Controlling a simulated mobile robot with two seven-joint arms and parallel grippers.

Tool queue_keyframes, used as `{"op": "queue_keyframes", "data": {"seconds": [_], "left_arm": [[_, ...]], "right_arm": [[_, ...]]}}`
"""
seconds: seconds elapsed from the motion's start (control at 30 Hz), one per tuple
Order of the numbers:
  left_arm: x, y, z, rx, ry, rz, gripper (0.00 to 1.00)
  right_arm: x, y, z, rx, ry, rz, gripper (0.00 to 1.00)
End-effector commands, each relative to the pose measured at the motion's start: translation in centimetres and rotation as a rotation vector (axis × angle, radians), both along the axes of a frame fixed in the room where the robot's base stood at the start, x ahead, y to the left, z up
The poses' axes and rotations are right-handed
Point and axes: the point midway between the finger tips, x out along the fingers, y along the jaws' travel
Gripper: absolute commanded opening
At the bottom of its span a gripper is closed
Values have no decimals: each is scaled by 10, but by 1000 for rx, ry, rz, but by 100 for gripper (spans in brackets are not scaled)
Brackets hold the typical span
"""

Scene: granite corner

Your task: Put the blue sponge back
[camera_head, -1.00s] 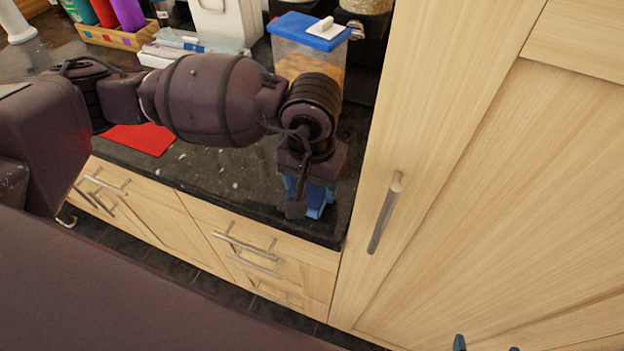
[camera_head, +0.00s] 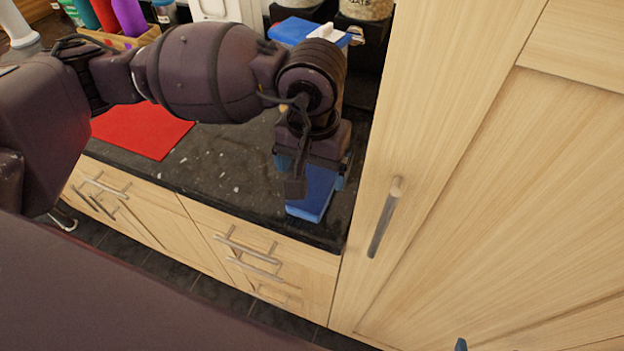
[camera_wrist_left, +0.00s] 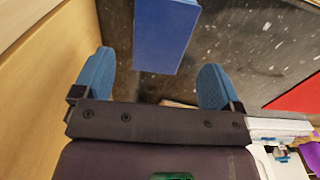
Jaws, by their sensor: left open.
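The blue sponge (camera_head: 311,200) lies on the dark granite counter near its front edge, close to the tall wooden cabinet. My left gripper (camera_head: 313,172) is open and is just behind the sponge, hiding part of it. In the left wrist view the sponge (camera_wrist_left: 166,32) lies beyond the two blue fingertips of the left gripper (camera_wrist_left: 156,64), with a gap on each side and nothing held between them. A red mat (camera_head: 142,128) lies flat on the counter to the left. Only a blue fingertip of my right gripper (camera_head: 460,345) shows at the bottom edge.
The tall wooden cabinet (camera_head: 480,170) with a vertical handle stands right beside the sponge. A blue-lidded container (camera_head: 292,30) is behind my left arm. Bottles and jars stand along the back. The counter between the red mat and the sponge is clear.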

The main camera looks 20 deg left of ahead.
Motion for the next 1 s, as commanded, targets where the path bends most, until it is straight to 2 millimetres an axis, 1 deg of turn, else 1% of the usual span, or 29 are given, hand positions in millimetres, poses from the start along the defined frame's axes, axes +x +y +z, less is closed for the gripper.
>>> {"op": "queue_keyframes", "data": {"seconds": [0.03,0.2,0.3,0.4,0.6,1.0], "left_arm": [[1,0,12,0,-5,-1,91],[1,0,41,0,-4,0,91],[0,0,54,0,-2,0,91],[0,0,62,1,-1,1,91],[0,0,67,1,1,1,91],[0,0,67,1,1,1,91]], "right_arm": [[-1,0,1,0,0,0,100],[-2,0,1,1,2,-2,100],[-2,0,1,4,2,-5,100],[-2,2,1,8,1,-8,100],[-1,3,1,12,0,-12,100],[-2,1,1,6,1,-7,100]]}}
